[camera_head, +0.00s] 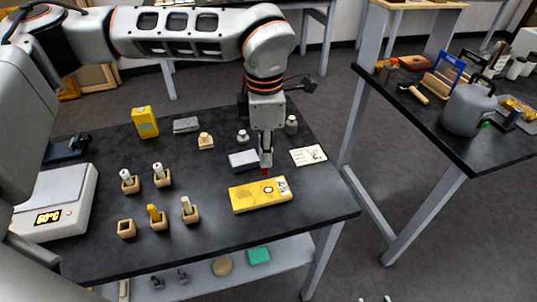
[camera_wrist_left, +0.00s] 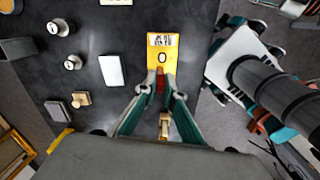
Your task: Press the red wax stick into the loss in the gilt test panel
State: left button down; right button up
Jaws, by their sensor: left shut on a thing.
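The yellow gilt test panel (camera_head: 247,203) lies flat on the dark table near its right side. A dark-outlined oval mark shows on its face, also in the left wrist view (camera_wrist_left: 166,42), along with a printed label. My left gripper (camera_head: 266,158) points down at the panel's far edge and is shut on the red wax stick (camera_head: 267,172). In the left wrist view, the red stick (camera_wrist_left: 160,80) sits between the fingertips, in line with the panel and short of the oval. Whether its tip touches the panel I cannot tell. My right gripper is not in view.
A white block (camera_head: 243,159) and a printed card (camera_head: 308,155) lie close behind the panel. Several wooden holders with sticks, one holder empty (camera_head: 126,229), stand left. Clear tabletop lies in front of the panel.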

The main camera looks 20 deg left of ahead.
pick_arm(q)
jog(key=shift+d+r+n, duration=0.1)
jog(key=shift+d+n, duration=0.25)
jog(key=shift+n, duration=0.55)
jog(key=shift+d, duration=0.1)
jog(key=shift+f+b, duration=1.4)
jog(key=shift+f, duration=1.4)
jog(key=shift+f, duration=0.2)
dwell(1.3)
dwell(1.3)
